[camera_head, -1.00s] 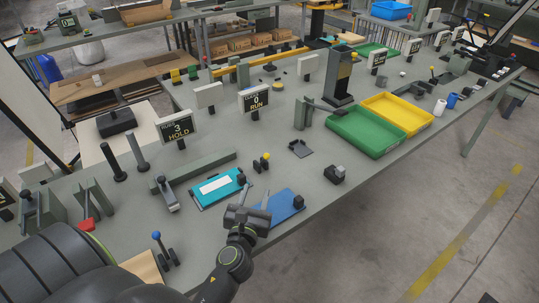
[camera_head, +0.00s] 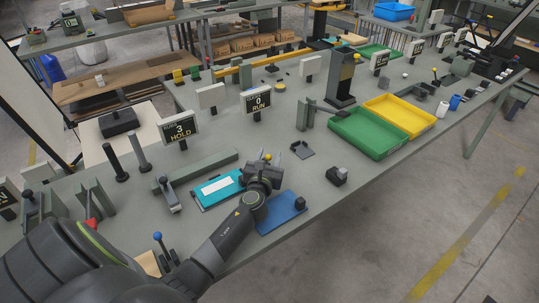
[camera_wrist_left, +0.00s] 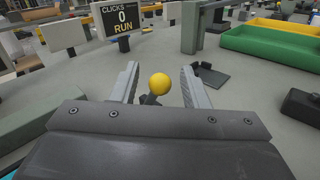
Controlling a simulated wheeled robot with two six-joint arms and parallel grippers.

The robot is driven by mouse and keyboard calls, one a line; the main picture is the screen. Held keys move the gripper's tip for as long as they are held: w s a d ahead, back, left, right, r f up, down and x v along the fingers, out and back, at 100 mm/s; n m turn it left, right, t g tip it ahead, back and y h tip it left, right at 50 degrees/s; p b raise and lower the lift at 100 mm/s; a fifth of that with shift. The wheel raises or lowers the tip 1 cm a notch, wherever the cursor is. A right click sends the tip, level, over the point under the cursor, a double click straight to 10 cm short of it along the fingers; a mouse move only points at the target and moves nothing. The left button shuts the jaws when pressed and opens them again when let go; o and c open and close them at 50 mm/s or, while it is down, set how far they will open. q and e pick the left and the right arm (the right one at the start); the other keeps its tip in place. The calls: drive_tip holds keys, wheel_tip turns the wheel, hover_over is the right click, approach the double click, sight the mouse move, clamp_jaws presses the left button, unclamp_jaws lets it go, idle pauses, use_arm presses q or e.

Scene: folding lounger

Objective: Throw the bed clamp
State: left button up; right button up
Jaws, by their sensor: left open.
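A lever with a yellow ball knob (camera_head: 267,157) stands on the bench beside the teal plate (camera_head: 217,187); I cannot tell for sure that it is the bed clamp. My left gripper (camera_head: 278,154) is open over this spot. In the left wrist view the yellow knob (camera_wrist_left: 160,84) shows between the two spread fingers (camera_wrist_left: 159,70), on its short dark lever. Neither finger visibly touches it. The lever's base is hidden behind the gripper body. My right gripper is not in view.
A blue plate (camera_head: 282,212) lies below my left wrist. A blue-knobbed lever (camera_head: 158,238) stands nearer. A sign (camera_head: 257,101) reads 0 RUN, another (camera_head: 181,130) reads 3 HOLD. A dark bracket (camera_head: 301,149), black block (camera_head: 337,176) and green tray (camera_head: 368,133) stand to the right.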

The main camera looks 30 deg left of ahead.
use_arm(q)
drive_tip(key=shift+w+a, duration=0.25)
drive_tip(key=shift+w, duration=0.45)
drive_tip(key=shift+c, duration=0.4)
clamp_jaws()
